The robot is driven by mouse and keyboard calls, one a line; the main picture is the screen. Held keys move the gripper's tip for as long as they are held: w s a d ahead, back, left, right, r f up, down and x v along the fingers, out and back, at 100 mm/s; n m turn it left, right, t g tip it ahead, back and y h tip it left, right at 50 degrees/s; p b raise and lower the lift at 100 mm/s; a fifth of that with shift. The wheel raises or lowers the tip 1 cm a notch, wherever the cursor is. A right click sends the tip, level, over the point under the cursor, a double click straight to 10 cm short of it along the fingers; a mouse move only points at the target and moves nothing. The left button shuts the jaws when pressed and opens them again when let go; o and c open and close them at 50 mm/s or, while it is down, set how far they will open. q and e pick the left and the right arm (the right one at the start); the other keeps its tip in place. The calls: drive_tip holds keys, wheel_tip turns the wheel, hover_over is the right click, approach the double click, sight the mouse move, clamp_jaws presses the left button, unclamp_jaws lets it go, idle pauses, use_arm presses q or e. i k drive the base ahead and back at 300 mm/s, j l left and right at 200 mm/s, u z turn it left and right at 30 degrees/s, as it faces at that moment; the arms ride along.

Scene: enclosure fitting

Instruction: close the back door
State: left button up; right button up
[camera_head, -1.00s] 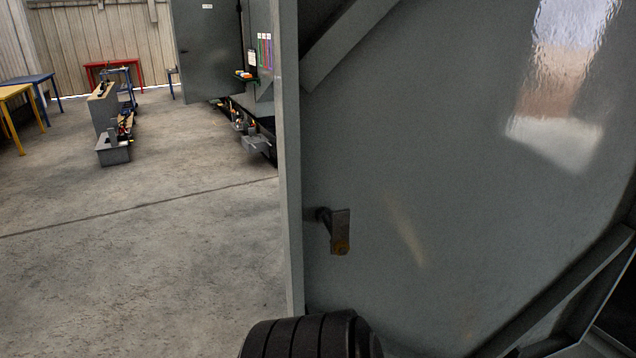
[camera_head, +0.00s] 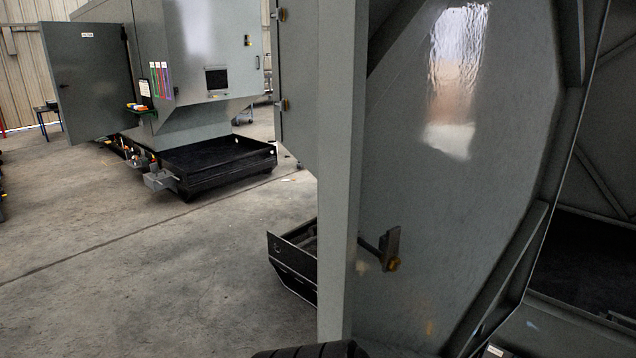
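A large grey door (camera_head: 450,190) fills the right half of the head view and stands open, its inner face towards me. Its free edge is the tall upright strip at the middle of the picture. A small metal latch (camera_head: 391,248) with a brass-coloured end sticks out low on this face, near the free edge. Diagonal braces run along the door. To its right a dark enclosure interior (camera_head: 600,200) shows. Neither of my grippers is in view; a black ribbed part of my own arm shows at the bottom edge.
Another grey enclosure (camera_head: 205,60) stands at the back left with its own door (camera_head: 88,80) open and a black tray base (camera_head: 215,163). A dark open-topped bin (camera_head: 293,262) sits on the floor behind the near door.

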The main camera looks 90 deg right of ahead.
sight(453, 125)
drive_tip(key=i+l+z, duration=0.1)
drive_tip(key=z, duration=0.3)
drive_tip(key=i+z, duration=0.2)
drive_tip(key=z, duration=0.2)
drive_tip(key=i+z, duration=0.15)
drive_tip(key=z, duration=0.3)
drive_tip(key=i+z, duration=0.15)
drive_tip(key=z, duration=0.25)
drive_tip(key=i+j+z, duration=0.15)
drive_tip(key=z, duration=0.25)
drive_tip(key=i+z, duration=0.15)
drive_tip(key=z, duration=0.35)
drive_tip(key=i+z, duration=0.2)
drive_tip(key=z, duration=0.3)
drive_tip(key=i+j+z, duration=0.15)
drive_tip(key=z, duration=0.3)
drive_tip(key=i+j+z, duration=0.1)
drive_tip(key=z, duration=0.4)
drive_tip(key=i+j+z, duration=0.1)
drive_tip(key=j+z, duration=0.15)
drive_tip(key=z, duration=0.25)
drive_tip(key=i+j+z, duration=0.2)
drive_tip(key=j+z, duration=0.2)
drive_tip(key=i+j+z, duration=0.2)
drive_tip(key=z, duration=0.2)
drive_tip(key=j, duration=0.1)
